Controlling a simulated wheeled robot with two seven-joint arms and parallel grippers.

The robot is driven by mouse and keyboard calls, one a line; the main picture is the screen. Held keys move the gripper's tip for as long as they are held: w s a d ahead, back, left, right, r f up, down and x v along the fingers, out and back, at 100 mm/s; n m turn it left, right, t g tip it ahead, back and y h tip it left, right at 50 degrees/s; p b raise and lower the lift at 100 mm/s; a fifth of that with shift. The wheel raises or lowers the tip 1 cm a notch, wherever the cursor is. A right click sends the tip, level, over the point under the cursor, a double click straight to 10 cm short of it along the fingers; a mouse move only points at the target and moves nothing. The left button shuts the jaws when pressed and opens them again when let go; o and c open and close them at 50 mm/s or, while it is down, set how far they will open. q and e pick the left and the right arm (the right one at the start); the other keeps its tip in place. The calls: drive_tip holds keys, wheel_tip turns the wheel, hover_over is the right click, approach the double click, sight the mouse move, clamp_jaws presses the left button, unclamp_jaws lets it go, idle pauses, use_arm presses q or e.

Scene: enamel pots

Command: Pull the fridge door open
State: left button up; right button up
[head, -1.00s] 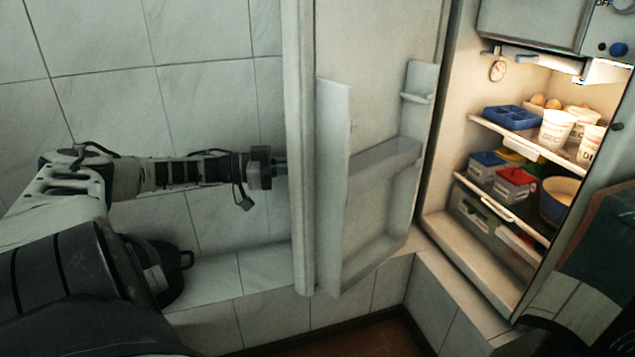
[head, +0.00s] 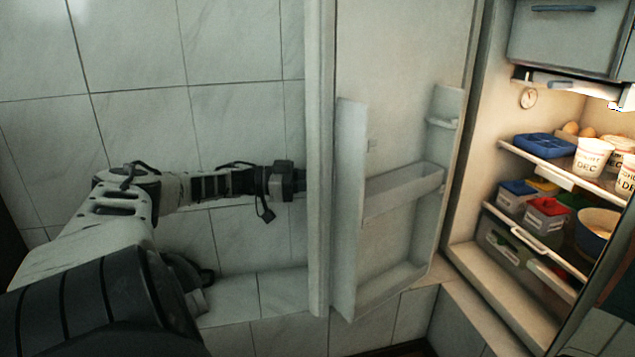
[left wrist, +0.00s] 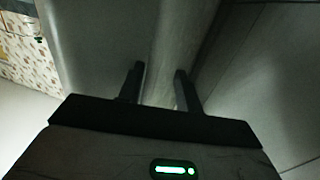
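The fridge door (head: 405,120) stands wide open to the left of the fridge (head: 480,130), with its inner shelves facing me. My left gripper (head: 300,181) is at the free edge of the door, and its fingertips are partly hidden behind that edge in the head view. In the left wrist view, the two fingers of my left gripper (left wrist: 158,80) are apart, with a pale upright strip of the door (left wrist: 162,62) seen between and beyond them. I cannot tell whether either finger touches it. My right gripper is not in view.
Inside the lit fridge, shelves hold a blue tray (head: 545,146), white cups (head: 592,158), lidded boxes (head: 547,213) and a blue bowl (head: 597,228). A tiled wall (head: 130,40) stands behind my left arm, with a tiled ledge (head: 270,292) below it.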

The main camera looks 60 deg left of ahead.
use_arm(q)
drive_tip(key=shift+s+a+f, duration=0.1)
drive_tip(key=shift+s+f, duration=0.05)
drive_tip(key=shift+s, duration=0.05)
